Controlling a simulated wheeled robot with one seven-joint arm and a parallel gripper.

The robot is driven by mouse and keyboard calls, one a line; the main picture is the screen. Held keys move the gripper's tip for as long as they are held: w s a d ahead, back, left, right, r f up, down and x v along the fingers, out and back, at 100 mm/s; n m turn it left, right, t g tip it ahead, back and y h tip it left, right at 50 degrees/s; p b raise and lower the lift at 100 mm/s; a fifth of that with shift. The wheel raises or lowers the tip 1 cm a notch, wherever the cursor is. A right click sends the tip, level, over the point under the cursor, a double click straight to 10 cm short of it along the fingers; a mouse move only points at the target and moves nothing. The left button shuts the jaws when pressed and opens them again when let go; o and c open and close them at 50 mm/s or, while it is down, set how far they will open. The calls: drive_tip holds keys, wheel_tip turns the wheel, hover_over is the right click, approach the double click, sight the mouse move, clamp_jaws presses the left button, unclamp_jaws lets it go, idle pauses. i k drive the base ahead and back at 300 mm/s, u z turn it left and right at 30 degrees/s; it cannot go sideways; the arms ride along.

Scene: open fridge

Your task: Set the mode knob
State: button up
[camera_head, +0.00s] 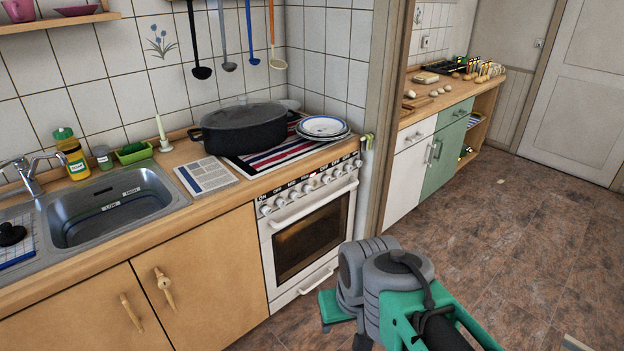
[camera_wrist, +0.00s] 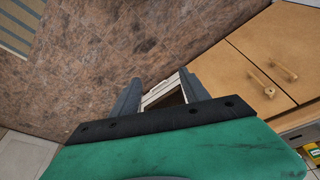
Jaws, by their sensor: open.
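A white stove (camera_head: 311,230) stands at the end of the counter. A row of white knobs (camera_head: 310,183) with dark labels runs along its top front edge. The knobs cannot be made out there.
A black lidded pot (camera_head: 240,129) and stacked plates (camera_head: 323,127) sit above the stove. A booklet (camera_head: 206,176) lies on the counter left of it. A door frame (camera_head: 388,120) rises at the stove's right.

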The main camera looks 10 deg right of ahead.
sight(306, 188)
drive_tip(key=z, duration=1.2)
drive_tip(key=i, duration=1.3)
drive_tip(key=u, duration=2.75)
